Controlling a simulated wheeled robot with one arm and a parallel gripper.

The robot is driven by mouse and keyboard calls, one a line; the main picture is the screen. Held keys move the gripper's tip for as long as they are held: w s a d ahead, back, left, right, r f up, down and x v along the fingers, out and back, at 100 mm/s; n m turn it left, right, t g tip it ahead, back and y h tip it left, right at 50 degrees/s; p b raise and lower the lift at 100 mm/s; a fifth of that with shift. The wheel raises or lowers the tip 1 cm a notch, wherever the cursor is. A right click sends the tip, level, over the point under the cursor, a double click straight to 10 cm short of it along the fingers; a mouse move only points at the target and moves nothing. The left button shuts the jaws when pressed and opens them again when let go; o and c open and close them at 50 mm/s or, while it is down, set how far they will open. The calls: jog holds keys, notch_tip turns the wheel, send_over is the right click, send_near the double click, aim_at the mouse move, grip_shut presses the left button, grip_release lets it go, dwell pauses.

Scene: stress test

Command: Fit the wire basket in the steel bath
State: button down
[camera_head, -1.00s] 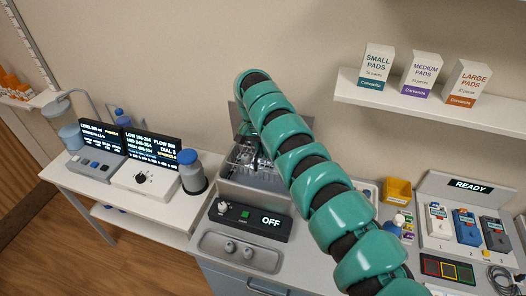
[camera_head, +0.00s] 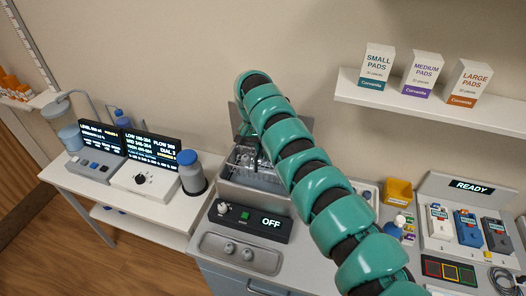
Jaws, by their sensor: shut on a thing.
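The steel bath (camera_head: 252,189) stands on the counter behind a dark control box reading OFF. The wire basket (camera_head: 243,157) is at the bath's opening, its upper wires showing inside the rim. How deep it sits, and whether it touches the bath floor, I cannot tell. My gripper (camera_head: 252,146) is over the bath, shut on the wire basket. My teal arm hides the right side of the bath and part of the basket, and the fingertips are hard to make out.
The control box (camera_head: 248,219) and a steel tray with two small round parts (camera_head: 240,253) are in front of the bath. A grey bottle with a blue cap (camera_head: 192,175) stands close on the left. A yellow bin (camera_head: 397,191) and a charging station (camera_head: 466,215) are at the right.

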aim_at(264, 167)
jog(key=shift+f+b, duration=2.95)
dwell(5.0)
